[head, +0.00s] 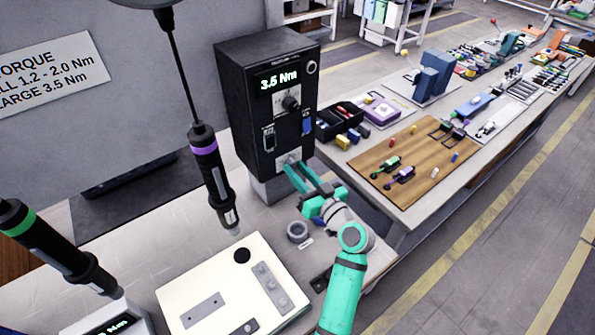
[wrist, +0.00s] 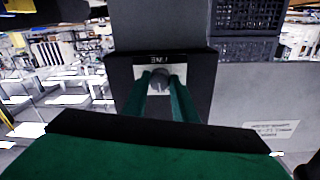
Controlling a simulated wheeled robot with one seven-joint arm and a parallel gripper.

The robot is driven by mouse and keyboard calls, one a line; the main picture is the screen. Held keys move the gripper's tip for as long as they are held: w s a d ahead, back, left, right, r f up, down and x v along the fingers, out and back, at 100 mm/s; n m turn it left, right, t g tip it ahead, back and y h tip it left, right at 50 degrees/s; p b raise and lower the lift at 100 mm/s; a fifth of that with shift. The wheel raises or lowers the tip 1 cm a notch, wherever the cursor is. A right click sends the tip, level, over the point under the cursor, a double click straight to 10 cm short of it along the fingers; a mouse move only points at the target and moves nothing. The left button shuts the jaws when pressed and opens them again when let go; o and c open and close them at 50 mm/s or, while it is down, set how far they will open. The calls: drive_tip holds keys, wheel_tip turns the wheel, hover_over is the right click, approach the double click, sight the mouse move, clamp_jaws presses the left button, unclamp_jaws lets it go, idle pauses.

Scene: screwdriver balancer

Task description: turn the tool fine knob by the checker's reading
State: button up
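A screwdriver with a purple band (head: 212,175) hangs left of the box. One with a green band (head: 62,250) is tilted at far left. A cream fixture plate (head: 197,273) and a grey ring (head: 298,231) lie on the bench. A torque sign (head: 48,75) is behind.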

drive_tip(key=shift+m, duration=2.9)
drive_tip(key=o, duration=1)
drive_tip(key=shift+o, duration=0.2)
drive_tip(key=shift+s, duration=0.1)
drive_tip(key=v, duration=1)
drive_tip(key=shift+s+d, duration=0.2)
drive_tip(key=shift+s, duration=0.05)
drive_tip(key=shift+r, duration=0.1)
